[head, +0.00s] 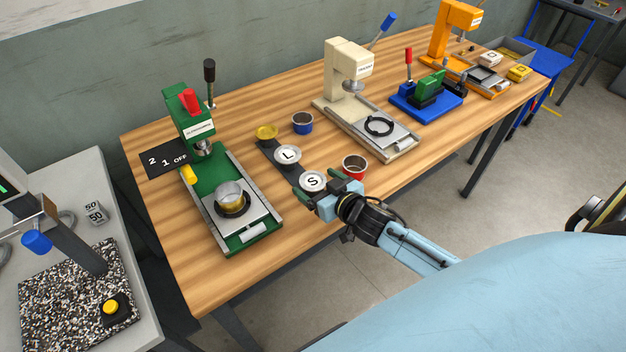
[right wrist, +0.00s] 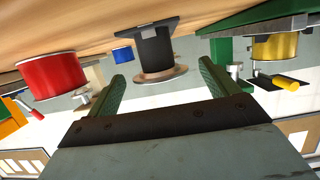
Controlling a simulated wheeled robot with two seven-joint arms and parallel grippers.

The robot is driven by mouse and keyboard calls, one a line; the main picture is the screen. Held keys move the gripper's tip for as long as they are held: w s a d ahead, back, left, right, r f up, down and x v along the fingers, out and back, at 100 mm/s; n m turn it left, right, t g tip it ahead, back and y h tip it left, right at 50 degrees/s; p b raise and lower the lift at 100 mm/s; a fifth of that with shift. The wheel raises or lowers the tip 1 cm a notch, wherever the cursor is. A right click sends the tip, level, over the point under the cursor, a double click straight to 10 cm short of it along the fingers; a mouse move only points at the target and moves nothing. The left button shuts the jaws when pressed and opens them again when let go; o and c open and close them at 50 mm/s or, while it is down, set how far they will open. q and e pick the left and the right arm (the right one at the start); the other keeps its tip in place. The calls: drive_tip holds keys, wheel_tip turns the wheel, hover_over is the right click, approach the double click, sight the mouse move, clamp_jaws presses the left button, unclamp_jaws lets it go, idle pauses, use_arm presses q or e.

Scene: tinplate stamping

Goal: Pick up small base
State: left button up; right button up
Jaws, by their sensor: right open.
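The small base is a silver disc marked S (head: 313,181) on the near end of a black strip on the wooden table. My right gripper (head: 322,187) is open and empty at the near side of this disc. In the right wrist view, which looks upside down, a disc on a black stand (right wrist: 155,45) lies ahead between the two green fingers (right wrist: 162,76). I see a gap on each side of it; whether a finger touches it I cannot tell. My left gripper is not in view.
A red cup (head: 354,167) stands close right of the gripper. The L disc (head: 287,155), a gold piece (head: 266,132) and a blue cup (head: 303,123) are behind. The green press (head: 255,233) stands left, holding a gold cup (head: 230,192); a cream press (head: 405,150) stands right.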

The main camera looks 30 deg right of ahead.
drive_tip(key=shift+x, duration=1.2)
drive_tip(key=c, duration=1)
